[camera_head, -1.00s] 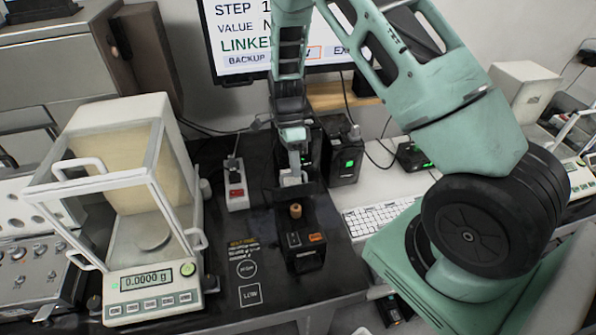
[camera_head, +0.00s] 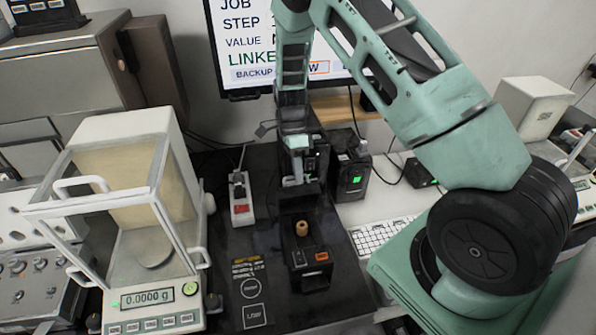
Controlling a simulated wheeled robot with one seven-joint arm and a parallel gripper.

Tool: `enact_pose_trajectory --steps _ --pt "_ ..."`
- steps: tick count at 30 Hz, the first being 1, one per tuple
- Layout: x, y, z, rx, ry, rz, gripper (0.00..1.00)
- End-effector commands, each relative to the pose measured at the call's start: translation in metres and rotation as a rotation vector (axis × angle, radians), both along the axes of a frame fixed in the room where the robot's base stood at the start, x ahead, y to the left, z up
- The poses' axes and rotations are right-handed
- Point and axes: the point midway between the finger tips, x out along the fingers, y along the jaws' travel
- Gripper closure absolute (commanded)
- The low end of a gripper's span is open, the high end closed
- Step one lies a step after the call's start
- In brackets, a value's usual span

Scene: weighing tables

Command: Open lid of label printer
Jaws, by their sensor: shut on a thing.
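The label printer (camera_head: 312,279) is a small black box on the dark bench, with an orange mark on its front. A tan roll (camera_head: 302,228) shows in its uncovered top. Its dark lid (camera_head: 312,201) stands raised behind the roll. My gripper (camera_head: 296,180) points down behind the roll and is shut on the lid, near its upper edge. The exact contact between fingers and lid is small and dark.
A glass-sided balance (camera_head: 150,318) reading 0.0000 g stands left. A power strip (camera_head: 240,200) lies between it and the printer. Black devices with green lights (camera_head: 352,180) stand behind, right of my gripper. A keyboard (camera_head: 380,235) lies right, and a monitor (camera_head: 235,45) stands behind.

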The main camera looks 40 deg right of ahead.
Motion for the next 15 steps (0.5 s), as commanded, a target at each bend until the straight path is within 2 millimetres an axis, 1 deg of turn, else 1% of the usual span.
enact_pose_trajectory --steps 1,3,4,5,6,15 --pt "-0.0041 0.0008 -0.0058 0.001 0.009 0.004 1.0" --pt "-0.0042 0.0009 -0.0058 0.001 0.009 0.004 1.0" --pt "-0.0042 0.0009 -0.0058 0.001 0.01 0.004 0.89" --pt "-0.0043 0.0009 -0.0059 0.001 0.01 0.003 0.8" --pt "-0.0043 0.0008 -0.0057 0.001 0.01 0.003 0.69" --pt "-0.0017 0.0004 -0.0022 0.001 0.005 0.002 0.69"
